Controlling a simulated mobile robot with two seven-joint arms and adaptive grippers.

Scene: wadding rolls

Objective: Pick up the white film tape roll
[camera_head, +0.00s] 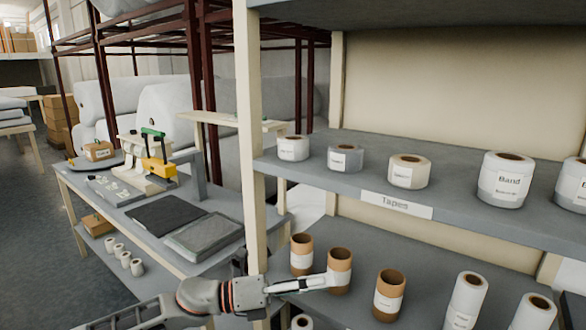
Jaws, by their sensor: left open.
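Several tape rolls stand on the upper grey shelf marked "Tapes" (396,204). They include a small white roll (293,150), a greyish roll (345,159), a cream roll (408,173) and a larger white roll labelled "Band" (504,185). Another pale roll (574,190) is cut by the right edge. I cannot read which one is the white film tape roll. My left gripper (322,283) is open and empty, below the upper shelf at the lower shelf's left end. It overlaps the foot of a brown roll in the picture; contact cannot be told. My right gripper is not in view.
The lower shelf holds brown rolls (388,296) and taller white rolls (466,302). A cream shelf post (250,150) stands left of the rolls. Left of it, a work table (112,217) carries a yellow-green tape dispenser (158,168) and dark slabs. Open floor lies far left.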

